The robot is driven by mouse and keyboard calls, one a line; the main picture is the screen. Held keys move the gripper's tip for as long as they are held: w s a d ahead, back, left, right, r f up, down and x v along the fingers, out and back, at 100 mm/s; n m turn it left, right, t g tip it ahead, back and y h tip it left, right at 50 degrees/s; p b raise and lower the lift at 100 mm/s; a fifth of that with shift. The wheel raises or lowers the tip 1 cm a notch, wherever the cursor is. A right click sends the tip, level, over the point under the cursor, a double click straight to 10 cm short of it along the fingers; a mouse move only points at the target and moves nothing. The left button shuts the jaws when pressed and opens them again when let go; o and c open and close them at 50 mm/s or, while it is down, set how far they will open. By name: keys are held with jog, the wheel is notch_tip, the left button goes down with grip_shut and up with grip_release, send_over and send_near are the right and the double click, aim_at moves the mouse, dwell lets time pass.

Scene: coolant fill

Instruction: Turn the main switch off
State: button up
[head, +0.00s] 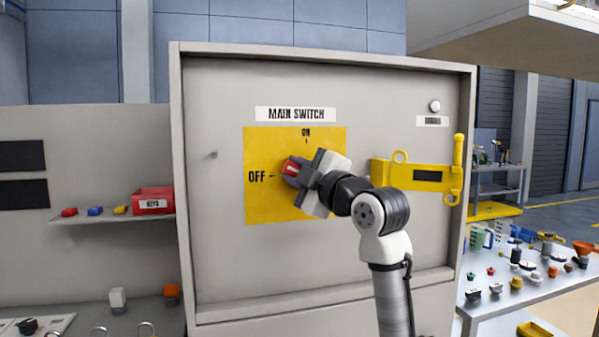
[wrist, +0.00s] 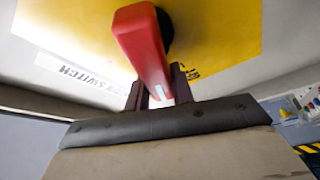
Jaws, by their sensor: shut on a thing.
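The main switch is a red handle (head: 291,169) on a yellow plate (head: 262,205) on the grey cabinet front, under the "MAIN SWITCH" label (head: 296,114). The plate is marked "ON" at the top and "OFF" at the left. In the wrist view the red handle (wrist: 142,45) runs from its dark pivot down between the fingers. My gripper (head: 298,173) is shut on the handle, and its dark fingers (wrist: 158,92) show on both sides of it. The gripper hides part of the switch, and I cannot tell exactly which mark the handle points to.
A yellow latch-like fitting (head: 428,176) sticks out on the cabinet's right side, close to my arm. A shelf with a red "KEYS" box (head: 153,201) is at the left. A table (head: 540,300) with many small parts stands at the right.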

jog(key=n, duration=0.1)
jog(key=f+n+g, duration=0.1)
jog(key=n, duration=0.3)
jog(key=shift+a+f+g+h, duration=0.2)
jog(key=shift+f+g+h, duration=0.1)
jog(key=shift+g, duration=0.1)
dwell(0.4)
jog(key=o, duration=1)
jog(key=shift+s, duration=0.1)
jog(key=b+v, duration=0.3)
jog(key=v, duration=1)
jog(key=shift+s+d+b, duration=0.25)
jog(key=shift+s+b, duration=0.1)
